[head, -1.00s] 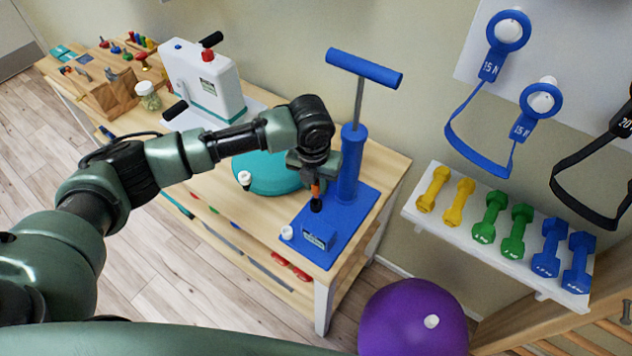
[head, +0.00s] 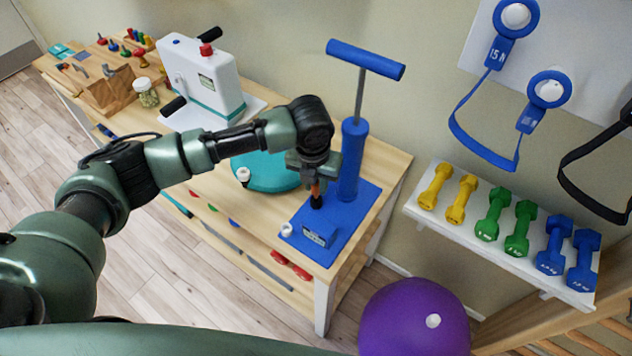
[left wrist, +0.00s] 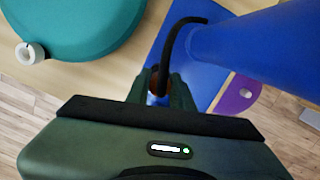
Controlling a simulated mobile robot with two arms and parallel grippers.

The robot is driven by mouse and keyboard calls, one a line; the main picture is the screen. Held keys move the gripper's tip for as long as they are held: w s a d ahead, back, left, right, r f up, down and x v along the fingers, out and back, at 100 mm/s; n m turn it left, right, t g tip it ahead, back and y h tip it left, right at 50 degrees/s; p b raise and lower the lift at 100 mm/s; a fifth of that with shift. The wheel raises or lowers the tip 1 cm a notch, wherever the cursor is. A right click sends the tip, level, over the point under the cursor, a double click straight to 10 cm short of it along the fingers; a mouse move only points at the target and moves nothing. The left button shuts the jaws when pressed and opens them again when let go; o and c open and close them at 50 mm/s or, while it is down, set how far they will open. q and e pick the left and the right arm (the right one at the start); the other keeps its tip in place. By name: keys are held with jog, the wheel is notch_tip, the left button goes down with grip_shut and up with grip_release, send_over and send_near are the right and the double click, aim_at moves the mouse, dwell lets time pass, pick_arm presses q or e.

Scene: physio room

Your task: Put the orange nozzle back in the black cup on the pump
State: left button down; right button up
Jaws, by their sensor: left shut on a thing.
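The blue pump (head: 349,160) stands upright on its blue base plate (head: 362,205) near the table's right end. My left gripper (head: 315,178) is beside the pump's cylinder and shut on the orange nozzle (head: 315,187), pointing down. The small black cup (head: 317,202) is directly below the nozzle; nozzle and cup look in line and touching, but I cannot tell how deep the nozzle sits. In the left wrist view the fingers (left wrist: 160,88) close around the nozzle, the pump's blue cylinder (left wrist: 250,45) is to the right, and the cup is hidden. My right gripper is not in view.
A teal cushion (head: 265,172) with a white cap (head: 243,175) lies left of the pump. A white machine (head: 205,75) and a jar (head: 147,93) stand farther left. A dumbbell shelf (head: 500,240) and a purple ball (head: 415,315) are to the right.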

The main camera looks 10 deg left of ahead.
pick_arm(q)
jog(key=shift+f, duration=0.7)
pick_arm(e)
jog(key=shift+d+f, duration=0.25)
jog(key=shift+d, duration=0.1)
pick_arm(q)
jog(key=shift+f+b, duration=0.3)
jog(key=shift+b, duration=0.05)
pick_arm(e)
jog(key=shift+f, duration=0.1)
pick_arm(q)
jog(key=shift+f, duration=0.35)
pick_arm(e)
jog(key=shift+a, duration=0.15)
pick_arm(q)
jog(key=c, duration=1.1)
grip_release()
jog(key=shift+c, duration=0.2)
jog(key=shift+r, duration=0.15)
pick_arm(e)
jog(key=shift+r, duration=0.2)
pick_arm(q)
jog(key=shift+r+p, duration=3.45)
jog(key=shift+p, duration=0.35)
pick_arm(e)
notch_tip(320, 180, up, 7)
